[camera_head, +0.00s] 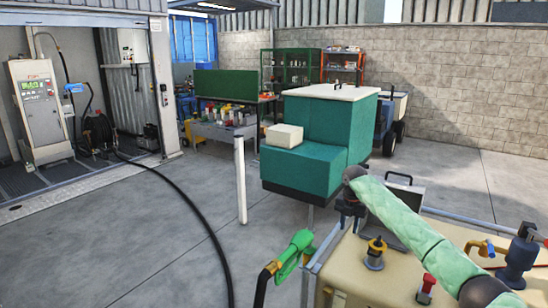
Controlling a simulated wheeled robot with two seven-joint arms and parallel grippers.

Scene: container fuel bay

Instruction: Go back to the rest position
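My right arm, in a pale green sleeve, reaches in from the lower right over a beige tank (447,249). My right gripper (348,214) is small and dark at its end, pointing down near the tank's far left corner. I cannot make out whether its fingers are apart, and I see nothing clearly held in it. A green fuel nozzle (295,251) with a black hose is at the tank's left edge, apart from the gripper in the picture. What supports it is unclear. My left gripper is not in view.
A teal machine (318,140) and a white post (240,180) stand beyond. A fuel dispenser (41,108) is far left. A black hose crosses otherwise open floor.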

